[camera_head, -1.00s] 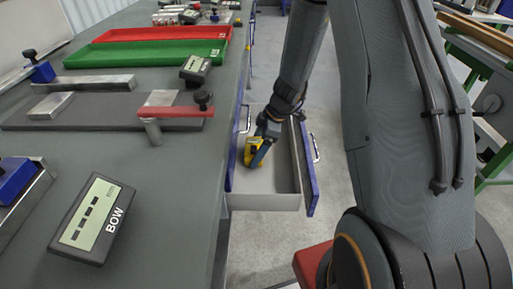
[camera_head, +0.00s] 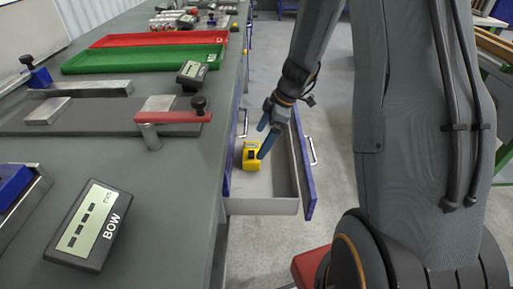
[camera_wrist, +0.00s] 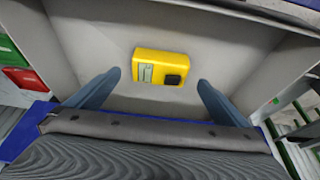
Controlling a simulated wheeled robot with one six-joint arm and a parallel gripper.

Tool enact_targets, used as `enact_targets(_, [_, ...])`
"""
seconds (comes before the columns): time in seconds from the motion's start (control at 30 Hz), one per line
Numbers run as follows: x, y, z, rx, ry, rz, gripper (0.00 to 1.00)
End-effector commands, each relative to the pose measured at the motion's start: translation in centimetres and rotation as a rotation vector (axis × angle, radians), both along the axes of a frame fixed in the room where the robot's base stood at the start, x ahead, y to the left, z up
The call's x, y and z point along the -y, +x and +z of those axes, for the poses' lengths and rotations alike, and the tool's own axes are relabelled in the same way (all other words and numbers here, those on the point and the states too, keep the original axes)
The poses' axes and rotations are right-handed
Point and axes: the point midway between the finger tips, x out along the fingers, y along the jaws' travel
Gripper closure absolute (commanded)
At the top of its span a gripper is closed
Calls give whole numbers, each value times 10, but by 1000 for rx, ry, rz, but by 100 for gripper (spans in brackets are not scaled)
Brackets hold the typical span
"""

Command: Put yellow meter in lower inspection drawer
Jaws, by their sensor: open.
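The yellow meter (camera_head: 251,156) lies inside the open drawer (camera_head: 262,206), near its left side in the head view. In the wrist view the yellow meter (camera_wrist: 161,67) lies on the pale drawer floor, with its display and a dark knob facing up. My gripper (camera_head: 266,141) is inside or just above the drawer, to the right of the meter. In the wrist view the two blue fingers of my gripper (camera_wrist: 158,84) are wide apart, with nothing between their tips; the meter is just beyond them.
The drawer has a blue front (camera_head: 308,178) with a handle. The workbench (camera_head: 165,225) at left carries a BOW meter (camera_head: 88,226), a green tray (camera_head: 140,58), a red tray (camera_head: 155,37) and a small dark meter (camera_head: 192,73). Clear floor lies right of the drawer.

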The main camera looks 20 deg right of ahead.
Motion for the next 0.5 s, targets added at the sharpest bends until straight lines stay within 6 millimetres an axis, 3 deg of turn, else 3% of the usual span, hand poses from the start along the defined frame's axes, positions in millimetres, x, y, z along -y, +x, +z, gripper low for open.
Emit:
enact_targets(0.2, [13,-4,32,2,0,-1,0])
enact_targets(0.37, [16,-6,43,-3,0,-5,0])
enact_targets(0.5, [12,-21,56,-49,-9,-82,0])
